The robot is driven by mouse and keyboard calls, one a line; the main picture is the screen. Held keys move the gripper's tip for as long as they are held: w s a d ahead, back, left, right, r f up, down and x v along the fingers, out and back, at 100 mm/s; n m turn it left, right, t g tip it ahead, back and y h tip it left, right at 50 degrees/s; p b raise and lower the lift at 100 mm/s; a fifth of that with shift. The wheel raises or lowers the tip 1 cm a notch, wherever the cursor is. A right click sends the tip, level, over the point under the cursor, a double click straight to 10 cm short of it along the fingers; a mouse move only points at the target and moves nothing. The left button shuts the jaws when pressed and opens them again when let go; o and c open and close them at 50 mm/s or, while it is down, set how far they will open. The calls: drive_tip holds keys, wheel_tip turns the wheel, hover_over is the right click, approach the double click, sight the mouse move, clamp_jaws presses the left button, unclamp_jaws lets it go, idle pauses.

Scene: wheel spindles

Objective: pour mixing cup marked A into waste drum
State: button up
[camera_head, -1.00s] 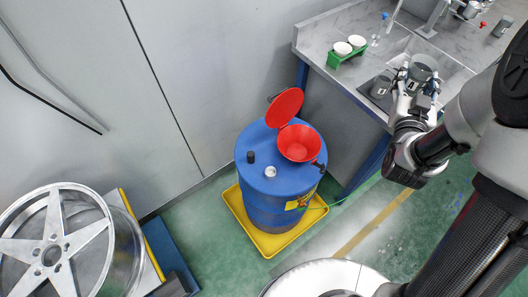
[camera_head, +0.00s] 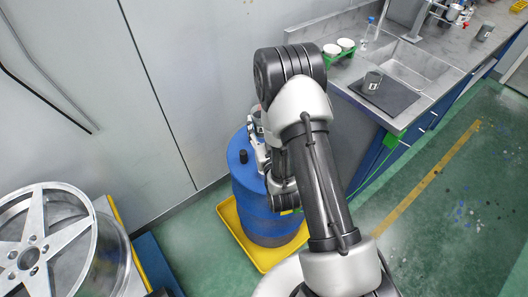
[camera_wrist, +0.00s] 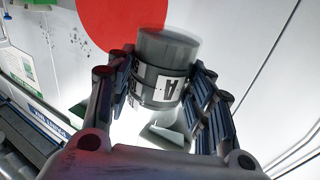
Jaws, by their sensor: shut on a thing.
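My gripper (camera_wrist: 162,82) is shut on a grey cup (camera_wrist: 168,50) with a white band and a black letter A. In the head view my gripper (camera_head: 260,155) is over the blue waste drum (camera_head: 243,182), mostly behind my arm. A small part of the cup (camera_head: 258,117) shows there; its tilt and contents cannot be told. The drum's red funnel is hidden behind my arm. A large red disc (camera_wrist: 108,18), which looks like the funnel's lid, is behind the cup in the wrist view.
The drum stands in a yellow tray (camera_head: 232,226). A second labelled cup (camera_head: 372,81) is on a black mat (camera_head: 395,98) on the bench. A green rack (camera_head: 345,56) with white cups is behind it. A wheel (camera_head: 45,245) is at the left.

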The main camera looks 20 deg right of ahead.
wheel_tip(320, 180, down, 11)
drive_tip(key=s+d+m+g+y+b, duration=0.1)
drive_tip(key=m+g, duration=0.3)
drive_tip(key=m, duration=0.4)
drive_tip(key=shift+s+d+r+m+y, duration=0.15)
drive_tip(key=shift+s+d+m+y, duration=0.25)
drive_tip(key=shift+y, duration=0.5)
drive_tip(key=shift+d, duration=0.15)
drive_tip(key=shift+d+m+g+y+p, duration=0.15)
drive_tip(key=shift+m+g+y+p, duration=0.35)
drive_tip(key=shift+m+g+p, duration=0.1)
